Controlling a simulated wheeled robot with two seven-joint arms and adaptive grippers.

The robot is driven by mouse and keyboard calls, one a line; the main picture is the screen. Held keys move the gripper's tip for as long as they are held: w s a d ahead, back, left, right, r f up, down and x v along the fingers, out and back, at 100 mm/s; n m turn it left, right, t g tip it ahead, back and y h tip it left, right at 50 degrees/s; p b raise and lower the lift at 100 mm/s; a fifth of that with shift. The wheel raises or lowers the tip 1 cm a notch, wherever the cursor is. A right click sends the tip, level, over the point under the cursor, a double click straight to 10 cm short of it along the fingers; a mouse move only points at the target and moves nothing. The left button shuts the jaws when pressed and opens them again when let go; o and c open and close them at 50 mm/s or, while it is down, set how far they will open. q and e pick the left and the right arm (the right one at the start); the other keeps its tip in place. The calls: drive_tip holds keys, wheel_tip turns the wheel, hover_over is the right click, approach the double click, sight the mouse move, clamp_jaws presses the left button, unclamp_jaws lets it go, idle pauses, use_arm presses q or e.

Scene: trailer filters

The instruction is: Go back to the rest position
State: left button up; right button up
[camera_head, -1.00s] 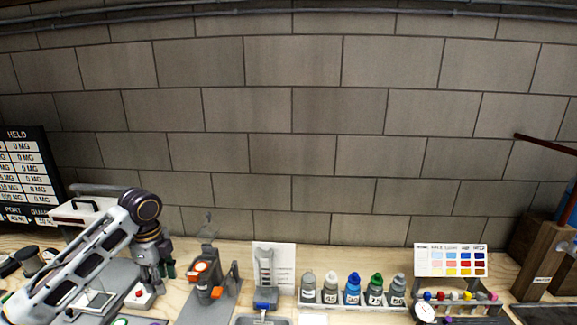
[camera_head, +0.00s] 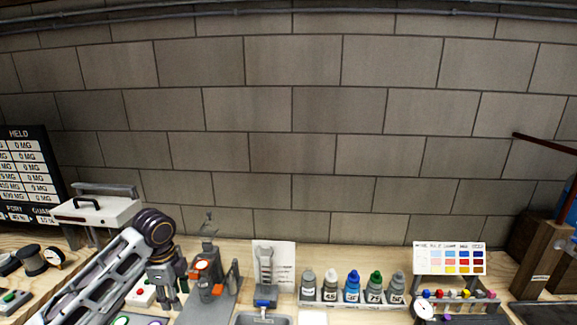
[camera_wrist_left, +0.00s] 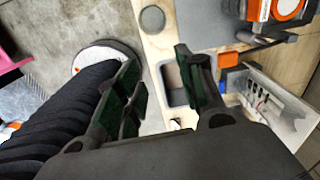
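My left gripper (camera_head: 170,292) hangs pointing down over the left part of the bench, beside the grey fixture with orange parts (camera_head: 205,275). In the left wrist view its two dark fingers (camera_wrist_left: 160,90) are spread apart with nothing between them. Below them in that view are the bench edge and a grey tray (camera_wrist_left: 161,87). My right gripper is not in view.
A white case (camera_head: 95,212) stands at the back left. A row of bottles (camera_head: 353,287), a colour chart (camera_head: 450,260) and a wooden block (camera_head: 540,255) stand to the right. The space above the bench is open to the block wall.

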use_arm(q)
drive_tip(key=s+d+f+n+t+h, duration=0.15)
drive_tip(key=s+d+f+n, duration=0.35)
drive_tip(key=s+d+f, duration=0.5)
drive_tip(key=shift+s+a+f+n+t+y, duration=0.8)
drive_tip(key=shift+s+f+n, duration=1.55)
drive_tip(key=shift+s+n, duration=3.3)
wheel_tip(320, 180, down, 33)
drive_tip(key=s+g+b, duration=0.1)
drive_tip(key=s, duration=0.2)
drive_tip(key=s+a+f, duration=0.2)
drive_tip(key=s+f, duration=0.9)
drive_tip(key=s+a+f+g+b, duration=0.1)
drive_tip(key=s+a+f, duration=0.1)
drive_tip(key=s+f, duration=0.9)
drive_tip(key=shift+s+a+m, duration=0.15)
drive_tip(key=shift+m, duration=0.2)
drive_tip(key=shift+g, duration=0.25)
drive_tip(key=shift+c, duration=0.2)
